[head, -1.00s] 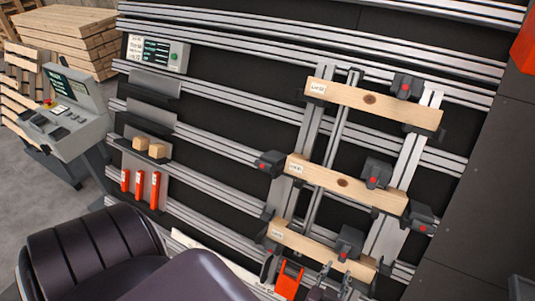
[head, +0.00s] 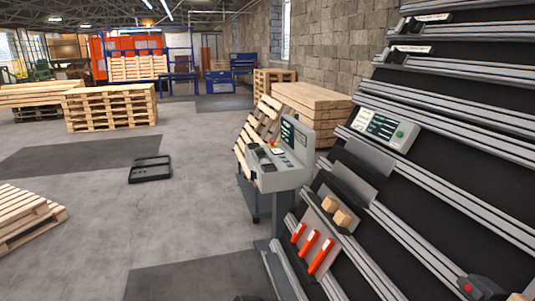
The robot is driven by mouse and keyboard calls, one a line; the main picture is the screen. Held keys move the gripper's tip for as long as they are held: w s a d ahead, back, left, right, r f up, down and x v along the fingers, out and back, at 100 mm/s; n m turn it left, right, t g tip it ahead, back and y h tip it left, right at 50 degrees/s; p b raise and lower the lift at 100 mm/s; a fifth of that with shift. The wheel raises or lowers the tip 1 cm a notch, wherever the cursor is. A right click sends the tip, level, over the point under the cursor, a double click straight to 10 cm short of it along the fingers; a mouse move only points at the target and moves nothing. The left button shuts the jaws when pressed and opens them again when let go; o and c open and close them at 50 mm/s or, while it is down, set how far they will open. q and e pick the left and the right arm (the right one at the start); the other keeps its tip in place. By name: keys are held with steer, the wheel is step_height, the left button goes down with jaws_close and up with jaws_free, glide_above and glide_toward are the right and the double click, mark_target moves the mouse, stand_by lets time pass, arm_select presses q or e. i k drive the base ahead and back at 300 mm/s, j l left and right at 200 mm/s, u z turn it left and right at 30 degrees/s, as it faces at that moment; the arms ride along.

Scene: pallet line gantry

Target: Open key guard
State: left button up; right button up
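A grey control console (head: 283,176) stands on a post left of the slanted gantry frame. It has a dark screen with light text (head: 294,137) and a red button on its sloped panel. Small dark controls sit beside the button. I cannot make out a key guard among them at this size. A second grey panel (head: 384,130) with a screen and a green button is mounted on the gantry rails. Neither of my grippers shows in the head view.
The gantry rails (head: 450,185) fill the right side. Stacked boards (head: 311,108) and a leaning pallet stand behind the console. The grey floor (head: 195,215) to its left is mostly clear.

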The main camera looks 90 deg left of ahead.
mark_target(259, 150)
steer(key=u, duration=1.75)
